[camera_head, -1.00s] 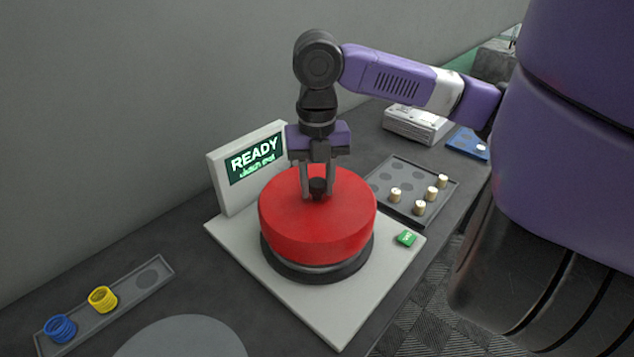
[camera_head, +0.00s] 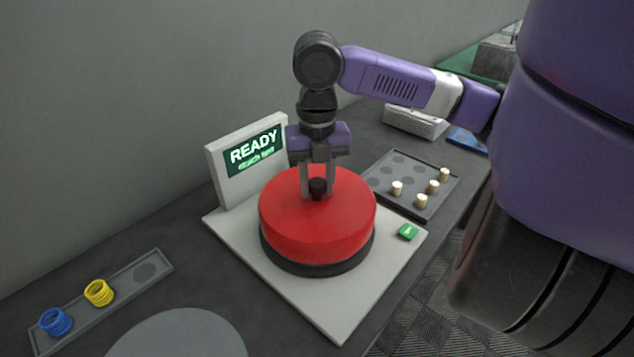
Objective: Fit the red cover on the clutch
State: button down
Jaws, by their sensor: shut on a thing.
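The red cover (camera_head: 318,232) is a wide round cap with a small black knob (camera_head: 318,187) on top. My gripper (camera_head: 318,188) points straight down and is shut on the knob. The cover sits level over the dark round base of the clutch (camera_head: 320,268), whose lower rim shows below the cover's edge. The cover hides the rest of the clutch. Whether the cover is fully seated or slightly above the base, I cannot tell. The clutch stands on a pale square plate (camera_head: 340,310).
A screen (camera_head: 255,150) reading READY stands behind left. A green button (camera_head: 408,232) is on the plate's right corner. A tray with several pale pegs (camera_head: 420,202) lies at right. A strip tray (camera_head: 125,287) at front left holds a blue spring (camera_head: 56,321) and a yellow spring (camera_head: 99,292).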

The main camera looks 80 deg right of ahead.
jog(key=shift+f+b, duration=0.9)
jog(key=shift+f, duration=0.35)
jog(key=c, duration=0.5)
grip_release()
jog(key=shift+r, duration=0.15)
jog(key=shift+r+p, duration=2.9)
jog(key=shift+r, duration=0.55)
